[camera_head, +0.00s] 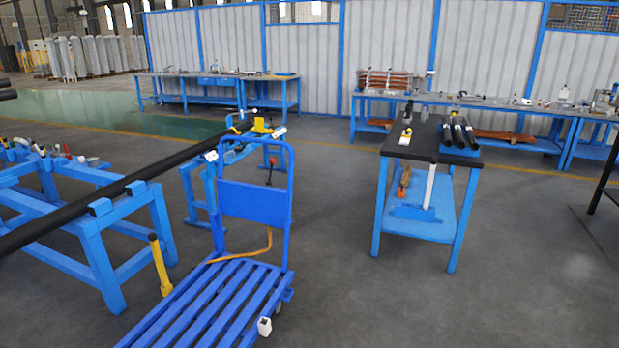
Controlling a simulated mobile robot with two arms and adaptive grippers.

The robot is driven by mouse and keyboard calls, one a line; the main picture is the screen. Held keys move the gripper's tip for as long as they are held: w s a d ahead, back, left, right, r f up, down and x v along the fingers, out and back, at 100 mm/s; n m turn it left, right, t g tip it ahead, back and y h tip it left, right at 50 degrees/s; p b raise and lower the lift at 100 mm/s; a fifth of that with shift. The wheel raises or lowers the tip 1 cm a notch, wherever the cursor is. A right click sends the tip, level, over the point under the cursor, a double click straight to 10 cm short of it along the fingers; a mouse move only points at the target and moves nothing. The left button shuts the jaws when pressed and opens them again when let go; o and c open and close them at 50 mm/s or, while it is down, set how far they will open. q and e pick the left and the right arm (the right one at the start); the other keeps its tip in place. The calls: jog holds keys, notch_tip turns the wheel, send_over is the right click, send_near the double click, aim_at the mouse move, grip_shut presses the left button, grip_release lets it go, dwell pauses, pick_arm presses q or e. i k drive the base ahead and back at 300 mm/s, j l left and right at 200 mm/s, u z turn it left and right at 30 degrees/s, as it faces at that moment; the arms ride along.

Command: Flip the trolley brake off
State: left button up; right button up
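The blue trolley (226,302) stands in the lower middle, with a slatted deck and an upright push handle (291,190). A small lever with a red knob (273,164) shows within the handle frame, above its blue panel (250,201). An orange strap or cable (240,253) runs low across the back of the deck. Neither of my grippers is in view.
A long black pipe (120,187) lies across blue stands (97,250) on the left, its end near the trolley handle. A blue workbench (455,155) with black tubes stands on the right. Grey floor (350,290) between trolley and workbench is clear.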

aim_at(272, 161)
jog(key=i+l+u, duration=0.15)
jog(key=i, duration=0.5)
jog(key=i+l+u, duration=0.2)
jog(key=i, duration=1.9)
jog(key=z, duration=1.2)
